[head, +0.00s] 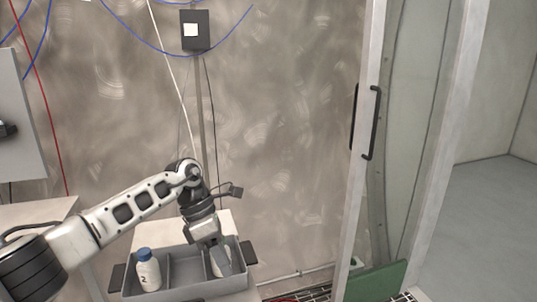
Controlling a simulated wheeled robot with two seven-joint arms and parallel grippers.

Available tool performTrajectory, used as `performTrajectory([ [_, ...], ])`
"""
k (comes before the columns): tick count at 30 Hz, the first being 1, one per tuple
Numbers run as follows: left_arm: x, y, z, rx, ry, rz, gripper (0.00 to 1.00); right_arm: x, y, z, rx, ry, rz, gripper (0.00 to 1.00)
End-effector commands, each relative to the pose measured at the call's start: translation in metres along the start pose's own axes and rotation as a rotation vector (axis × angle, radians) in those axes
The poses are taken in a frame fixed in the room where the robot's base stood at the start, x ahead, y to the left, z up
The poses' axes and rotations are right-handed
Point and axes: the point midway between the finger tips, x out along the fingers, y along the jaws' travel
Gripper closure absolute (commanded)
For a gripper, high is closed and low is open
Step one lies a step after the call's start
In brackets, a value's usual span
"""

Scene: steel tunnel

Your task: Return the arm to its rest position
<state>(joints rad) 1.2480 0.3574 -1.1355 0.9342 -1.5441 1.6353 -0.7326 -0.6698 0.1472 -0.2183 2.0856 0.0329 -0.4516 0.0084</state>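My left arm comes in from the left, bends at a raised elbow and points down into a grey divided tray (184,270). My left gripper (221,262) is low at the tray's right compartment. Something white shows beside its fingers, mostly hidden, and I cannot tell whether the fingers touch or hold it. A white bottle (148,272) with a blue cap and the number 2 stands upright in the left compartment, apart from the gripper. My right gripper is not in view.
The tray has dark handles at both ends and sits on a pale table. A panel (20,120) stands at the left. A door frame with a black handle (372,122) is at the right, with a green board (377,282) low beside it. A dark box (194,30) hangs on the wall.

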Motion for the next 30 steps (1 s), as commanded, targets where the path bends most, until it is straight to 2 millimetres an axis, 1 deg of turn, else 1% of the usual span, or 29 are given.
performTrajectory([
  [1, 0.036, -0.018, 0.019, -0.004, -0.114, -0.074, 0.69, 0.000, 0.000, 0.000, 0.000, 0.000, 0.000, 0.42],
  [2, 0.052, -0.029, 0.033, -0.016, -0.193, -0.115, 0.69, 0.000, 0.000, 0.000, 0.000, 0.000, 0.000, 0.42],
  [3, 0.071, -0.046, 0.051, -0.042, -0.304, -0.178, 0.69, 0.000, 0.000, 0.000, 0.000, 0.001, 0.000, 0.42],
  [5, 0.092, -0.074, 0.079, -0.115, -0.491, -0.287, 0.69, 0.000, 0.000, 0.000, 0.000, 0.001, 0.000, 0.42],
  [6, 0.100, -0.091, 0.095, -0.182, -0.615, -0.363, 0.69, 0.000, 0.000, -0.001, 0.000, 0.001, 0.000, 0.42],
  [8, 0.104, -0.112, 0.114, -0.307, -0.794, -0.480, 0.69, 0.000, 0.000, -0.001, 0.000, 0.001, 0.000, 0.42],
  [9, 0.102, -0.122, 0.123, -0.407, -0.906, -0.558, 0.69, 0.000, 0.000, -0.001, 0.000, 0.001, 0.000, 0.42],
  [11, 0.096, -0.130, 0.129, -0.575, -1.065, -0.676, 0.69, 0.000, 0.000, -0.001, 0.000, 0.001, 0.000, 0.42],
  [12, 0.092, -0.132, 0.129, -0.702, -1.163, -0.754, 0.69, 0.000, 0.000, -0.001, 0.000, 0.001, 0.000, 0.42],
  [14, 0.085, -0.128, 0.121, -0.907, -1.296, -0.867, 0.69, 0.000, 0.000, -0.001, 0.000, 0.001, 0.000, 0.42],
  [15, 0.083, -0.124, 0.111, -1.054, -1.375, -0.941, 0.69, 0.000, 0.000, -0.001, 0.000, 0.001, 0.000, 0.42],
  [17, 0.083, -0.114, 0.089, -1.289, -1.479, -1.044, 0.69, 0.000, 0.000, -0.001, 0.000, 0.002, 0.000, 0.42],
  [18, 0.086, -0.108, 0.070, -1.452, -1.538, -1.110, 0.69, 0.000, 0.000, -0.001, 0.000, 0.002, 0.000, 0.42],
  [20, 0.097, -0.100, 0.037, -1.711, -1.608, -1.200, 0.69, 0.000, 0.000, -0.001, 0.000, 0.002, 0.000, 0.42],
  [21, 0.106, -0.097, 0.013, -1.888, -1.643, -1.255, 0.69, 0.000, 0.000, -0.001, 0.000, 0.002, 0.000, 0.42],
  [23, 0.124, -0.097, -0.026, -2.154, -1.676, -1.324, 0.69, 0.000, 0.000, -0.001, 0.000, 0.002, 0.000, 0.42],
  [24, 0.138, -0.101, -0.051, 2.273, 1.644, 1.328, 0.69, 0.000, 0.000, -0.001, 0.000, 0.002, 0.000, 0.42],
  [26, 0.155, -0.110, -0.084, 2.216, 1.457, 1.217, 0.69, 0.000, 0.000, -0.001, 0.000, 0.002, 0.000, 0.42],
  [27, 0.166, -0.118, -0.102, 2.181, 1.353, 1.153, 0.69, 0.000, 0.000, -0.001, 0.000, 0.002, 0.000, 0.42],
  [30, 0.186, -0.138, -0.136, 2.107, 1.162, 1.033, 0.69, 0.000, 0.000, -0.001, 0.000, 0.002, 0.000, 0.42],
])
